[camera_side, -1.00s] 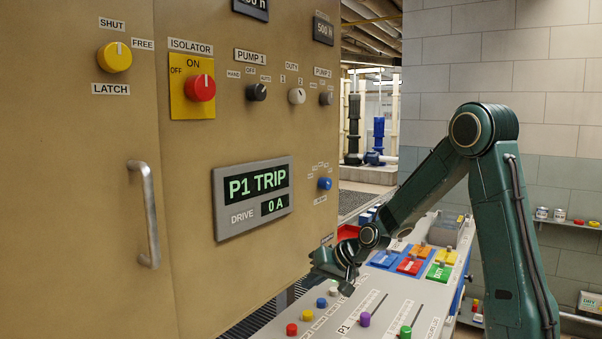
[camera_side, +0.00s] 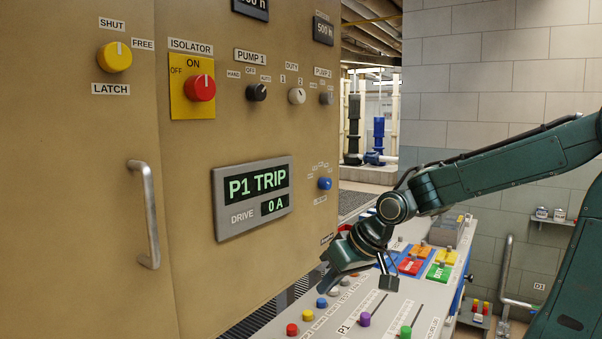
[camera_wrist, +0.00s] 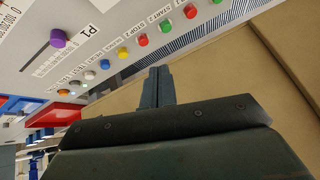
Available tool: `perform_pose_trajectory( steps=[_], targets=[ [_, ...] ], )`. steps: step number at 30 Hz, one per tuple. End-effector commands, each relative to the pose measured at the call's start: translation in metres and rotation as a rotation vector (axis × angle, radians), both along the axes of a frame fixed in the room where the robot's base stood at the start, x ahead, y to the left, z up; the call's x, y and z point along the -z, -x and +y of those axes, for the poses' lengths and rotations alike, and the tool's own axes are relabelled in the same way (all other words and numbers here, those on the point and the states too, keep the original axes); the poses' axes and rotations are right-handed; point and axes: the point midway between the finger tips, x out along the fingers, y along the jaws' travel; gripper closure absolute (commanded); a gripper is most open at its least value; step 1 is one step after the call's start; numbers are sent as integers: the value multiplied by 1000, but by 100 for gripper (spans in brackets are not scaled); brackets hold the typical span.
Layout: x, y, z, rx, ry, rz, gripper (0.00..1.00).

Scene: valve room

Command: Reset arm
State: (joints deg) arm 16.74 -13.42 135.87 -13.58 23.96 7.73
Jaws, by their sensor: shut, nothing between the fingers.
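My gripper (camera_side: 328,278) is shut and empty, held low over the back edge of the sloping control desk, close to the tan cabinet. In the wrist view its closed fingers (camera_wrist: 157,87) point toward the desk's row of push buttons, with a gap between. The cabinet display (camera_side: 252,196) reads "P1 TRIP" and "DRIVE 0 A". The red isolator knob (camera_side: 201,88) stands near ON. The yellow latch knob (camera_side: 114,57) sits between the SHUT and FREE labels. The buttons nearest my gripper are partly hidden in the side view.
The desk (camera_side: 385,318) carries a purple slider knob (camera_side: 364,319), a green slider knob (camera_side: 405,332), and red (camera_side: 292,329) and blue (camera_side: 321,302) buttons. Coloured tags (camera_side: 422,262) lie behind. The cabinet's door handle (camera_side: 147,214) sticks out at left.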

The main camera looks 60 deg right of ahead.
Motion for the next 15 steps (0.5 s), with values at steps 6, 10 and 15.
perform_pose_trajectory(
  steps=[6, 10, 15],
  targets=[
    [-17, 46, 21, -80, 79, 34, 100],
    [-23, 75, 29, -121, 117, 54, 100],
    [-27, 111, 36, -167, 158, 78, 100]
  ],
)
